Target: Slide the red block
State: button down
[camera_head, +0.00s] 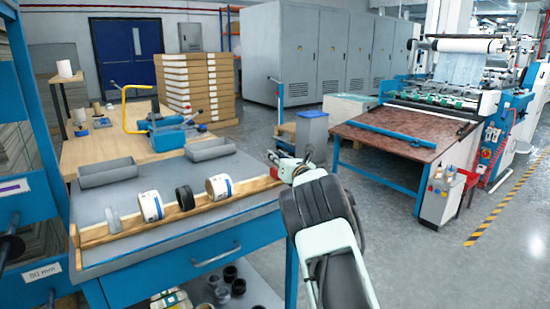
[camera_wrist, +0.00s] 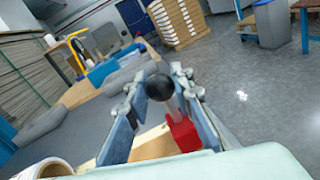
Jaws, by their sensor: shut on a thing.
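The red block (camera_wrist: 183,134) sits at the right end of the wooden rail, below my fingers in the wrist view. A pale rod rises from it to a black ball knob (camera_wrist: 160,87). My gripper (camera_wrist: 158,98) is shut on this knob handle, with one finger on each side. In the head view, my gripper (camera_head: 283,163) is at the right end of the rail, and my arm and gripper largely hide the block there; a little red (camera_head: 275,173) shows beside them.
The wooden rail (camera_head: 240,195) runs along the front of the grey-topped blue bench. White-and-blue rolls (camera_head: 151,206) and a black ring (camera_head: 185,198) stand along it. Grey trays (camera_head: 108,172) lie behind. A grey bin (camera_head: 312,134) and open floor are to the right.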

jog(key=c, duration=1.7)
grip_release()
jog(key=shift+o, duration=0.2)
jog(key=shift+s, duration=0.15)
jog(key=v, duration=1.1)
jog(key=shift+s+d, duration=0.2)
jog(key=shift+s, duration=0.15)
